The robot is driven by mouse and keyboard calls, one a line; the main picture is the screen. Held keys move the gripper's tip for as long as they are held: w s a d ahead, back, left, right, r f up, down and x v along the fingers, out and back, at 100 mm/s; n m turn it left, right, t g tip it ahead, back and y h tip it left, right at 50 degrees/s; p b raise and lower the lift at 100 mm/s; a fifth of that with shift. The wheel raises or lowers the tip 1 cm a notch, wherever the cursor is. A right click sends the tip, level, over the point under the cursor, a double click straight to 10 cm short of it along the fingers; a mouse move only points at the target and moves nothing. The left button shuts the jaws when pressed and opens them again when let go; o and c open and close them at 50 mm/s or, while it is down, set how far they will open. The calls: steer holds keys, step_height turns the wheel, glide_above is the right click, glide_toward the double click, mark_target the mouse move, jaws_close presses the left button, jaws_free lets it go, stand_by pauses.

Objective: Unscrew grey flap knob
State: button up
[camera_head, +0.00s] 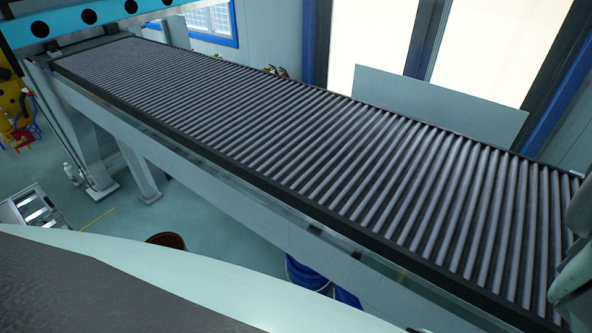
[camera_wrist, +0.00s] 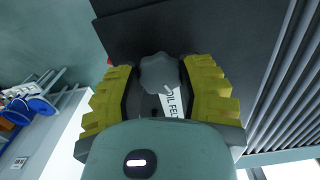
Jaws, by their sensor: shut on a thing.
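In the wrist view, the grey knob (camera_wrist: 159,72) is a lobed dark-grey piece between the two yellow ribbed fingers of my gripper (camera_wrist: 161,78). My gripper is shut on the knob, with one finger on each side of it. A white label (camera_wrist: 176,103) with black letters, partly covered, shows just below the knob. A dark flat panel (camera_wrist: 190,30) lies behind the fingers. Which part of it is the flap I cannot tell. The head view shows neither the knob nor my gripper's fingers.
A long roller conveyor (camera_head: 330,140) crosses the head view. Its rollers also show at the right of the wrist view (camera_wrist: 291,85). Blue round objects (camera_head: 308,275) stand on the floor under its near side. Open floor (camera_head: 190,215) lies at the left.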

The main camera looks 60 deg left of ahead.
steer(key=n, duration=0.4)
steer(key=shift+n, duration=0.3)
steer(key=n, duration=0.3)
steer(key=shift+n, duration=0.3)
steer(key=n, duration=0.4)
steer(key=shift+n, duration=1.9)
steer(key=o, duration=1.2)
steer(key=shift+r, duration=0.1)
